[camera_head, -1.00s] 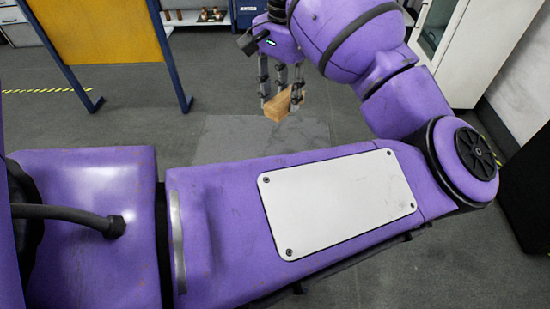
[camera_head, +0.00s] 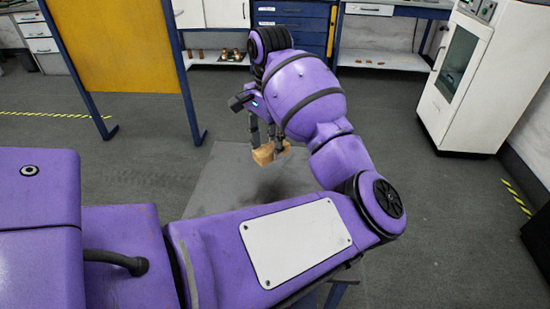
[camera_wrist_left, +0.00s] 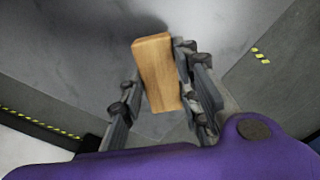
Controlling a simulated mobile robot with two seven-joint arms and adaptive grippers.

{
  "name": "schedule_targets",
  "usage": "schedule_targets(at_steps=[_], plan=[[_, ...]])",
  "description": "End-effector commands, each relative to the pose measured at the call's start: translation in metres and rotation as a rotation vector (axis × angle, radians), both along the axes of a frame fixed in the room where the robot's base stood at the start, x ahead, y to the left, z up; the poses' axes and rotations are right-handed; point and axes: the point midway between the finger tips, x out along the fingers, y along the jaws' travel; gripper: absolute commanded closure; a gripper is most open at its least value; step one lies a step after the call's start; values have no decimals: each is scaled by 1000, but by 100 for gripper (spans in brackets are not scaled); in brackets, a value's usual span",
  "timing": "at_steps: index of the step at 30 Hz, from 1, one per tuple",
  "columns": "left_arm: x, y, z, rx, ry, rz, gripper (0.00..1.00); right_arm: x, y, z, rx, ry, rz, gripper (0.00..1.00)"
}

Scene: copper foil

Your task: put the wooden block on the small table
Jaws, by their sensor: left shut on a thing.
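The wooden block (camera_head: 264,153) is a light brown oblong held between the fingers of my left gripper (camera_head: 268,143). In the left wrist view the block (camera_wrist_left: 157,72) stands tilted between the two finger sets of the left gripper (camera_wrist_left: 160,90), which is shut on it. Below the block is a flat grey tabletop (camera_head: 225,185), which I take for the small table; a dark shadow lies on it. The block looks held above the surface, with a gap I cannot measure. My purple arm hides the near part of the table. My right gripper is not in view.
A yellow panel on blue legs (camera_head: 115,50) stands at the left. A blue drawer cabinet (camera_head: 292,25) and a shelf with small brown items (camera_head: 232,55) are at the back. A white cabinet (camera_head: 462,75) stands at the right. The grey floor between is clear.

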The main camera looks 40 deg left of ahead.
Motion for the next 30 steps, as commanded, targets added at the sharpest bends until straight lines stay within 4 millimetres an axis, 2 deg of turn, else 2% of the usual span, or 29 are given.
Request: schedule_targets(at_steps=[3, 8, 11, 16, 29, 30], plan=[[12, 5, -17, 2, 3, -1, 96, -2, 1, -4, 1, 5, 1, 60], [20, 8, -25, 3, -1, -1, 96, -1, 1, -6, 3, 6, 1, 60], [27, 11, -37, 3, 2, -1, 96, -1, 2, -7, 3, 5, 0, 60], [26, 10, -60, 2, 1, 0, 96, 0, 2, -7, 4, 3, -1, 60], [26, 9, -67, 1, 0, 0, 96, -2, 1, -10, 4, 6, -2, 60], [26, 9, -67, 1, 0, 0, 67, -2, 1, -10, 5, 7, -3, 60]])
